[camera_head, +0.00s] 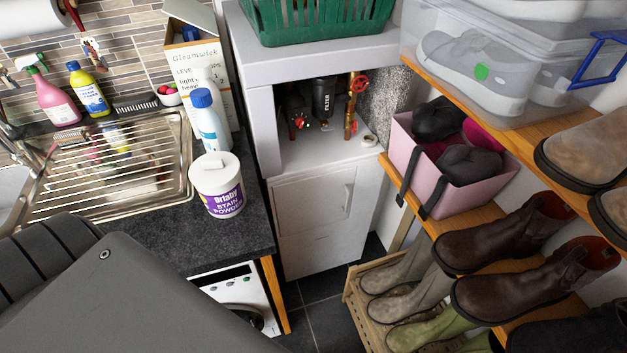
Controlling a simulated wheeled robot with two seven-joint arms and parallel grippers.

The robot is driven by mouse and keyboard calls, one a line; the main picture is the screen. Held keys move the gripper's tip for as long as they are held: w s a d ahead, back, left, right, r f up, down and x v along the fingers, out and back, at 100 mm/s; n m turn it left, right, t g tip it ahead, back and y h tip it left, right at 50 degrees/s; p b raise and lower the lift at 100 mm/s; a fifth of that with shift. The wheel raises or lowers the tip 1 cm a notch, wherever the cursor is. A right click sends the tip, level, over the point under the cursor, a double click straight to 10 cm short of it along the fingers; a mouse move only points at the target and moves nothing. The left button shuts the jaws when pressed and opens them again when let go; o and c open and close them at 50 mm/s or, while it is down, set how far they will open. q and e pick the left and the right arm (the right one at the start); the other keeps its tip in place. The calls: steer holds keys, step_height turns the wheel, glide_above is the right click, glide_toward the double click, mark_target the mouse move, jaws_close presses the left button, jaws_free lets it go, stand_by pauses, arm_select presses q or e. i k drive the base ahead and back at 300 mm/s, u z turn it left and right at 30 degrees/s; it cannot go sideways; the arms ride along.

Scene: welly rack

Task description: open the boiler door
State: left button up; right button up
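The white boiler cabinet (262,75) stands in the middle, against the back wall. Its lower front has a white door (306,212), which looks shut. A pale vertical handle (347,201) sits on the door's right side. Above the door an open recess shows pipes, a black filter (322,98) and red valve wheels (361,84). Neither of my grippers shows. A large dark grey part of my own body fills the lower left.
The worktop (239,238) with a stain powder tub (217,188) lies left of the cabinet, above a washing machine (238,296). A shelf rack with boots (480,236) and a pink box (452,193) crowds the right. Dark floor (318,300) shows between.

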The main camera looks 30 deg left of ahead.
mark_target(311, 202)
steer(key=z, duration=1.4)
steer(key=k, duration=0.7)
steer(key=u, duration=0.55)
